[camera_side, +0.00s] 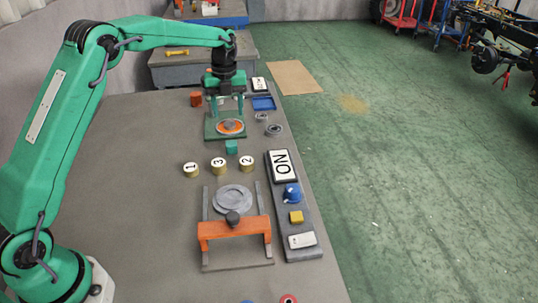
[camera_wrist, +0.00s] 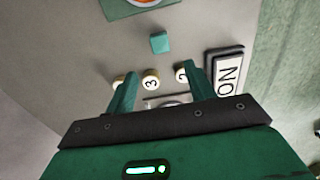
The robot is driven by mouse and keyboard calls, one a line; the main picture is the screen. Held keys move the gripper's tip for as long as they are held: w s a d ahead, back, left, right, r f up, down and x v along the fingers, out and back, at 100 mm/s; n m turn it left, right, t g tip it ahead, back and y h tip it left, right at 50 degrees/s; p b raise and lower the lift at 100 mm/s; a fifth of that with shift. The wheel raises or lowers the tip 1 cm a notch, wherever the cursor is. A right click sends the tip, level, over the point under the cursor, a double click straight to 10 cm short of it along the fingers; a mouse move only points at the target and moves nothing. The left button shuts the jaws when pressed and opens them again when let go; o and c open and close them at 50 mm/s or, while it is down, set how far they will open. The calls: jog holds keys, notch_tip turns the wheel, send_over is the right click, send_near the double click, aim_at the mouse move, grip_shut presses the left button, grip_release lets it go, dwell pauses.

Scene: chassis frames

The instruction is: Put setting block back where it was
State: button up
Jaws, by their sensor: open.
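My gripper (camera_side: 226,112) is open and empty in the side view, with its two fingers pointing down above or just behind the green plate. In the wrist view my gripper (camera_wrist: 162,68) has its fingers well apart with nothing between them. A small teal block (camera_side: 231,147) lies on the table in front of the plate; it also shows in the wrist view (camera_wrist: 159,42), beyond the fingertips. I cannot tell by any label which piece is the setting block. The green plate (camera_side: 211,133) carries an orange ring with a grey middle.
Several numbered round pieces (camera_side: 218,163) stand in a row before the orange-fronted fixture (camera_side: 234,230) with a grey disc. The ON panel (camera_side: 283,164) with a blue knob lies right of it. The table's left side is clear.

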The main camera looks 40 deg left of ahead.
jog(key=s+d+r+n+t, duration=0.3)
jog(key=s+d+r+n, duration=0.1)
jog(key=s+r+n, duration=1.1)
jog(key=s+d+f+n+t, duration=0.1)
jog(key=s+n, duration=0.5)
jog(key=s, duration=0.4)
jog(key=s+d+f+n+t, duration=0.1)
jog(key=s+f+n, duration=0.1)
jog(key=s+n, duration=0.4)
jog(key=s, duration=0.4)
jog(key=shift+d+f+t, duration=0.25)
jog(key=shift+d+t, duration=0.05)
jog(key=shift+d, duration=0.05)
